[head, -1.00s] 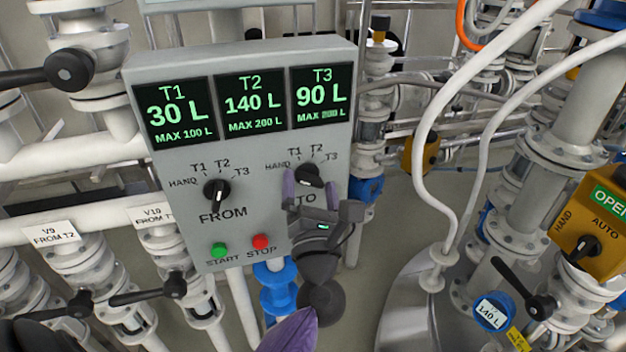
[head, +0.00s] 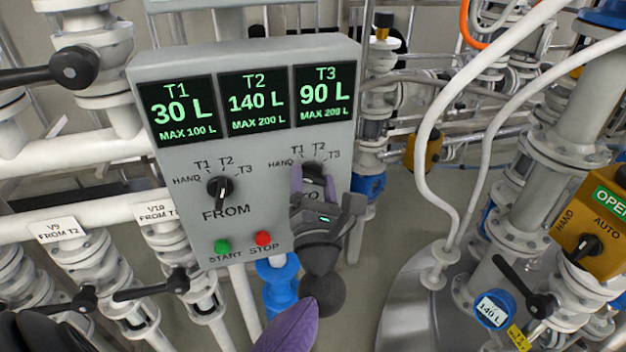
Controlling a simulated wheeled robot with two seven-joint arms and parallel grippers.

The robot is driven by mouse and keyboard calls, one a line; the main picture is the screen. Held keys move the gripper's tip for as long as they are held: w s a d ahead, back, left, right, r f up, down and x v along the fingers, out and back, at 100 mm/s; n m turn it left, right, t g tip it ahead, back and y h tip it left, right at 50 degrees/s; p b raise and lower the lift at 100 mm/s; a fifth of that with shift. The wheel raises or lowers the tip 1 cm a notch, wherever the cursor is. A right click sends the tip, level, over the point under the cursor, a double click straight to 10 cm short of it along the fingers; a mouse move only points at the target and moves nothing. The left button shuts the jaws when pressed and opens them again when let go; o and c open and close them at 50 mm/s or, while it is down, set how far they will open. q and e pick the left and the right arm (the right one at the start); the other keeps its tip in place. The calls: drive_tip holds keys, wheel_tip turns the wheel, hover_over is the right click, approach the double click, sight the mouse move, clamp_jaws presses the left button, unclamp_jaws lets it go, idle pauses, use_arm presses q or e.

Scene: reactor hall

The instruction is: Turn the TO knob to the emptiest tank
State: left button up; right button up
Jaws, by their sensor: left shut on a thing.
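The grey control panel (head: 170,215) stands in the middle of the head view. Its displays read T1 30 L, max 100 L (head: 178,110); T2 140 L, max 200 L (head: 252,103); and T3 90 L, max 200 L (head: 324,96). The black TO knob (head: 313,171) is at the panel's right, below labels HAND, T1, T2 and T3. My left gripper (head: 314,184) is shut on this knob, with its purple fingers on either side. The fingers partly hide the knob, and I cannot tell where it points. My right gripper is not seen.
The FROM knob (head: 219,188) is left of the TO knob. A green START button (head: 222,247) and a red STOP button (head: 263,239) sit below, close to my gripper. Valves and pipes crowd the left; a yellow HAND/AUTO box (head: 592,225) is at the right.

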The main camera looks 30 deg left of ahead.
use_arm(q)
drive_tip(key=m+h+p, duration=0.1)
drive_tip(key=m+p, duration=0.1)
drive_tip(key=p, duration=0.1)
drive_tip(key=m+h+p, duration=0.1)
drive_tip(key=m+p, duration=0.2)
drive_tip(key=m+h+p, duration=0.1)
drive_tip(key=m+p, duration=0.1)
drive_tip(key=p, duration=0.1)
drive_tip(key=shift+r+m, duration=0.3)
drive_tip(key=shift+f+m+h+p, duration=0.2)
drive_tip(key=shift+m+h+p, duration=0.3)
drive_tip(key=shift+m+p, duration=0.5)
drive_tip(key=o, duration=1.2)
drive_tip(key=shift+c, duration=0.2)
drive_tip(key=shift+s, duration=0.1)
drive_tip(key=v, duration=1)
drive_tip(key=shift+b, duration=0.35)
